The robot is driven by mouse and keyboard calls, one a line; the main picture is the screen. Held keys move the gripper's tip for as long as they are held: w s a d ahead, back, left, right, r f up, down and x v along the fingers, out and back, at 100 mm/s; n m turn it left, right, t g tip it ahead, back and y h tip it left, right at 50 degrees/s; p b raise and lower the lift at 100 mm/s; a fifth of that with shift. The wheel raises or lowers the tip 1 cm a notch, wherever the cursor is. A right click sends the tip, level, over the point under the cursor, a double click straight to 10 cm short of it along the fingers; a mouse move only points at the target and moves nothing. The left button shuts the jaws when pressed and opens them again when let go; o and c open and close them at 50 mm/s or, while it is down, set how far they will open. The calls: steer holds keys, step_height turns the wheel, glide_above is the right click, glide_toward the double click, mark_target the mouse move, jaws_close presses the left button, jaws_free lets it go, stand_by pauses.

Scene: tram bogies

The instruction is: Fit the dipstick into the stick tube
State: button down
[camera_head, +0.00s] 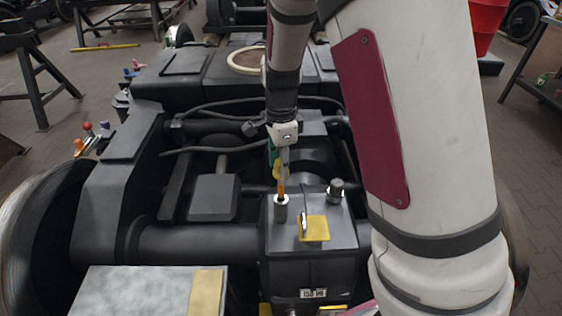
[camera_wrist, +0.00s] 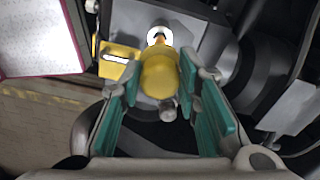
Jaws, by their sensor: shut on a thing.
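My gripper (camera_head: 279,158) points down above the dark gearbox housing (camera_head: 310,262). In the wrist view its teal-padded fingers (camera_wrist: 158,82) are shut on the yellow knob of the dipstick (camera_wrist: 160,74).
A yellow plate with an upright metal handle (camera_head: 314,229) lies right of the tube. A dark-capped fitting (camera_head: 336,190) stands behind it. Cables (camera_head: 230,148) and bogie frame beams surround the housing. A grey board with a yellow strip (camera_head: 150,291) is at front left.

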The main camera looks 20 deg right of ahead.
mark_target(281, 196)
steer(key=shift+f+b, duration=2.5)
steer(key=shift+f, duration=2.55)
steer(key=c, duration=1.1)
jaws_free()
steer(key=shift+r, duration=0.1)
step_height(281, 196, up, 12)
steer(key=shift+f, duration=0.1)
